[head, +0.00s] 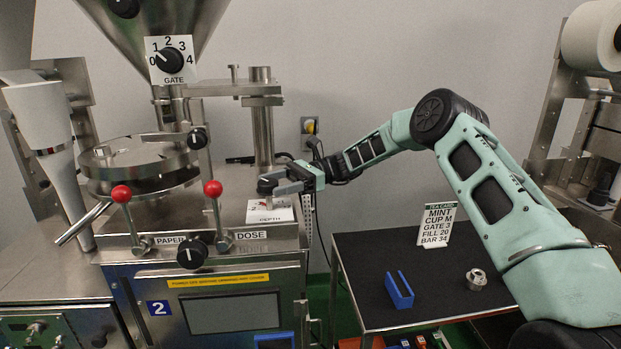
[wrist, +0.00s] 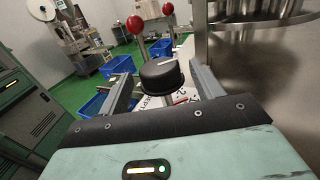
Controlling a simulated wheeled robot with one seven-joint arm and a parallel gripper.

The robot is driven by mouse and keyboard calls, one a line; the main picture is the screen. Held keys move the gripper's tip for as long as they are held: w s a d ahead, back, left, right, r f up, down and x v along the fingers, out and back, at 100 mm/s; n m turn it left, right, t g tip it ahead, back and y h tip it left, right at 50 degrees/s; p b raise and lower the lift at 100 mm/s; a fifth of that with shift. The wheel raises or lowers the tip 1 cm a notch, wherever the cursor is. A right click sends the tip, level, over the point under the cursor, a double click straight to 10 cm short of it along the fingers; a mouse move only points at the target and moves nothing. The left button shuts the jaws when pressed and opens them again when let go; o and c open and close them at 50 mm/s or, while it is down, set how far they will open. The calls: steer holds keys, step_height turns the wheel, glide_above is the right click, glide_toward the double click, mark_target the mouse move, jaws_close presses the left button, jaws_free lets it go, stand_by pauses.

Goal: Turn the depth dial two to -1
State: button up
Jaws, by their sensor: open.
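The depth dial (wrist: 162,74) is a black round knob with a pale pointer line on its top, above a white label plate. In the head view its DEPTH plate (head: 270,217) sits on the right end of machine two, and my gripper covers much of the dial. My gripper (head: 275,181) is at the dial. In the wrist view its two fingers (wrist: 162,85) stand apart, one on each side of the knob. I cannot tell whether either finger touches it. The numbers on the plate are mostly hidden, so the dial's reading is unclear.
Two red-knobbed levers (head: 121,194) (head: 213,188) stand left of the dial, and a steel post (head: 263,125) rises behind it. The gate dial (head: 169,60) is higher up. A dark side table (head: 400,262) holds a tea card (head: 438,225), a blue holder (head: 399,290) and a metal part (head: 476,280).

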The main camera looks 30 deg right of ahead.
steer(key=w+d+b, duration=0.1)
steer(key=d+b, duration=0.2)
steer(key=d, duration=1)
steer(key=shift+w+d, duration=0.35)
